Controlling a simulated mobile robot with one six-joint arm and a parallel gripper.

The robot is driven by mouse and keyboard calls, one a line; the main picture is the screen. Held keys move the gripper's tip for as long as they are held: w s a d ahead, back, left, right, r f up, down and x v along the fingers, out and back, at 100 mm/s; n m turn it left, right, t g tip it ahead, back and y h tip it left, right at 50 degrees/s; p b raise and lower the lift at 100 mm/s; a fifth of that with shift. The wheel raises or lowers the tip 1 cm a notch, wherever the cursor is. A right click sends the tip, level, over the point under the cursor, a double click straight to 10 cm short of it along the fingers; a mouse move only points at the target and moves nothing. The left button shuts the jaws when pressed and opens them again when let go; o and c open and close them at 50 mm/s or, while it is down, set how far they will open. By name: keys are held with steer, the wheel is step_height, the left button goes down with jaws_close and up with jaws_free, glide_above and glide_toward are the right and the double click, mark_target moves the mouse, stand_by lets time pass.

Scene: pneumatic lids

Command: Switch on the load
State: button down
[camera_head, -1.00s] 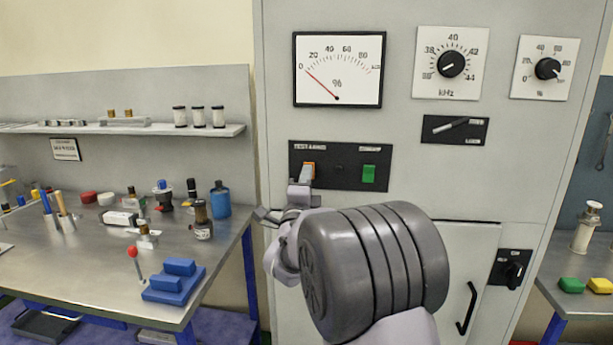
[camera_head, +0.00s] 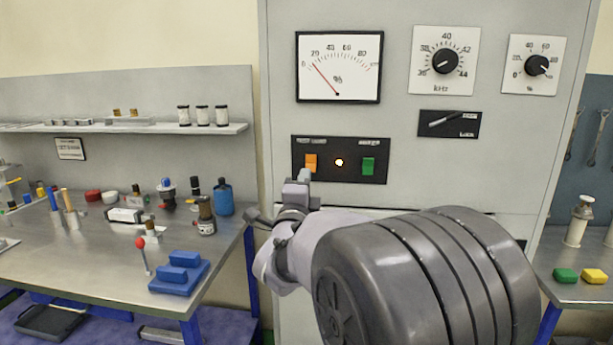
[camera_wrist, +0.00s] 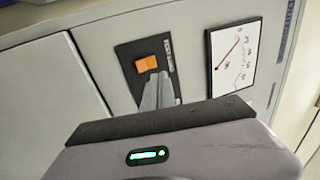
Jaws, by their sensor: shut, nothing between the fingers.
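An orange rocker switch (camera_head: 311,162) sits at the left of a black panel (camera_head: 340,176) on the grey cabinet. A lamp (camera_head: 339,162) in the middle of this panel glows. A green rocker switch (camera_head: 368,166) is at its right. My gripper (camera_head: 303,177) is shut and empty, its tip just below the orange switch; a small gap seems to show, but contact is hard to judge. In the wrist view the orange switch (camera_wrist: 146,64) lies just beyond the shut fingers (camera_wrist: 157,88). The percent meter (camera_head: 338,68) above the panel has its needle a little above zero.
A kHz dial (camera_head: 445,61), a percent dial (camera_head: 537,65) and a black lever plate (camera_head: 448,124) are on the cabinet's right. A workbench (camera_head: 100,270) with bottles and a blue block stands left. Another bench (camera_head: 590,294) stands right.

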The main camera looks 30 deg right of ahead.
steer(key=s+a, duration=0.2)
steer(key=s, duration=0.1)
steer(key=shift+s+a+r, duration=0.15)
steer(key=shift+s+a, duration=0.1)
